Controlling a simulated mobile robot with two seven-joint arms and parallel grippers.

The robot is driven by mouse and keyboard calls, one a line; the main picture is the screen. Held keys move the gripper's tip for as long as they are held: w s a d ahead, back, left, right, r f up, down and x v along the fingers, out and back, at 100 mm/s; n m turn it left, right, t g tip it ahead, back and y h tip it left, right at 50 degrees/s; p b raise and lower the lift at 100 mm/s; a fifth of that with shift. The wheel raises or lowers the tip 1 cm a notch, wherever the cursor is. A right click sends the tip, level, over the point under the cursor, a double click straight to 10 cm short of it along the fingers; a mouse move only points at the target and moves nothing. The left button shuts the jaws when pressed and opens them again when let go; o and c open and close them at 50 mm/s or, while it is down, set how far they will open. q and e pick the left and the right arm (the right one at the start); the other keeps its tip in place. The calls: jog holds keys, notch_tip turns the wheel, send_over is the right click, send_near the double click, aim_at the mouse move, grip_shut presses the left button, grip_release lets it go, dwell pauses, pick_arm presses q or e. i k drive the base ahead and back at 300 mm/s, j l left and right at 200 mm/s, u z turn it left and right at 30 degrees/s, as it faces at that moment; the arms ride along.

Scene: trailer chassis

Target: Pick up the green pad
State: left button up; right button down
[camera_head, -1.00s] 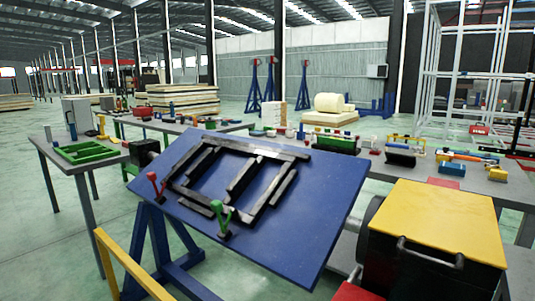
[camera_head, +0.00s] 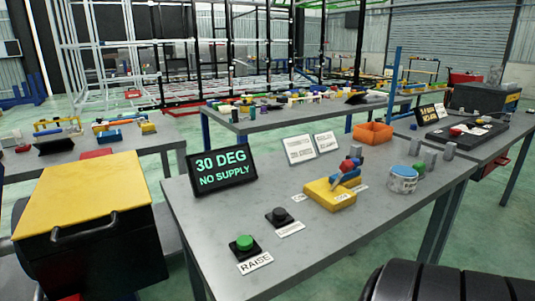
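No thing is plainly marked as the green pad. A round green button (camera_head: 244,242) on a black base sits at the near left of the grey table (camera_head: 330,240), with a "RAISE" label in front of it. A small green piece (camera_head: 430,157) shows behind a light tin (camera_head: 403,180) on the same table; its shape is too small to tell. Neither of my grippers is in view.
A dark display (camera_head: 222,170) reads "30 DEG NO SUPPLY". A dark button (camera_head: 279,217), a yellow block (camera_head: 330,195) with a red and blue tool, and an orange bin (camera_head: 373,133) stand nearby. A yellow-topped black box (camera_head: 85,200) is at left, a black ribbed object (camera_head: 430,283) at front right.

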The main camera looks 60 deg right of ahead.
aim_at(420, 167)
jog(key=z, duration=2.75)
